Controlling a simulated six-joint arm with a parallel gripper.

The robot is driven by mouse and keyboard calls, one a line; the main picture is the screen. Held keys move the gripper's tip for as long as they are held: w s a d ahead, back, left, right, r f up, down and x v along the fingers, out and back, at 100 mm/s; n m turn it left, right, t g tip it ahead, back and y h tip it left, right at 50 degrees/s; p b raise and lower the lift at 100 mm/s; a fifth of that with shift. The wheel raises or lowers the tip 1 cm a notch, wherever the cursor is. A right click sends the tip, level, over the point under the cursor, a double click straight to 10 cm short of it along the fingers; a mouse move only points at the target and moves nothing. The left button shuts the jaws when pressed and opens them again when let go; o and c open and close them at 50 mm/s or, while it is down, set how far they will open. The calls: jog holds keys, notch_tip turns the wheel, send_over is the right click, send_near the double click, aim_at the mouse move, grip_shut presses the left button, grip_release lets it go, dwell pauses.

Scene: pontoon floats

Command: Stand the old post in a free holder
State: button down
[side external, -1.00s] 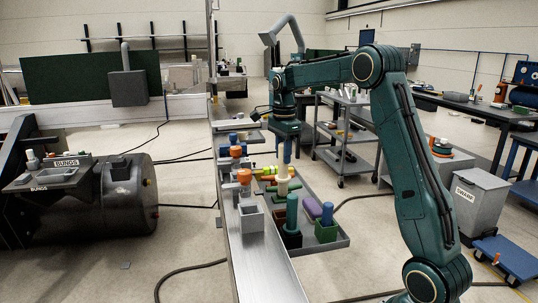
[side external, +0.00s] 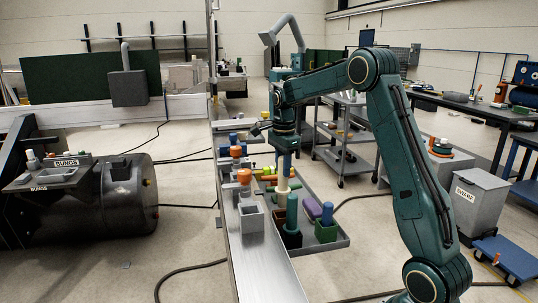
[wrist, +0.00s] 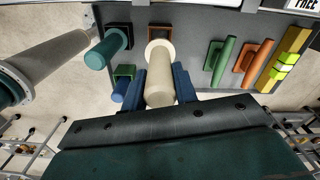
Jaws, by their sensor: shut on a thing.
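My gripper (wrist: 159,86) is shut on a cream post (wrist: 160,62), with a blue finger on either side of it. The post has a wider round end. In the side view the cream post (side external: 282,187) hangs upright below my gripper, over the dark tray. A brown square holder (wrist: 158,32) shows just beyond the post's end in the wrist view; the post partly covers it. I cannot tell whether the post touches it. A black holder (wrist: 122,28) has a teal post (wrist: 105,50) in it. A green holder (wrist: 125,70) has a blue post (wrist: 119,91) in it.
The tray (wrist: 195,25) also carries a green piece (wrist: 223,62), an orange piece (wrist: 254,62) and a yellow piece (wrist: 286,65). A grey square block (side external: 252,219) and orange-topped pieces (side external: 244,176) stand on the rail beside the tray. A purple piece (side external: 312,207) lies close to the posts.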

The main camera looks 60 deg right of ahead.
aim_at(283, 187)
jog(key=shift+f, duration=3.7)
dwell(1.7)
jog(key=c, duration=1)
grip_release()
notch_tip(283, 187, up, 14)
jog(key=shift+f, duration=0.1)
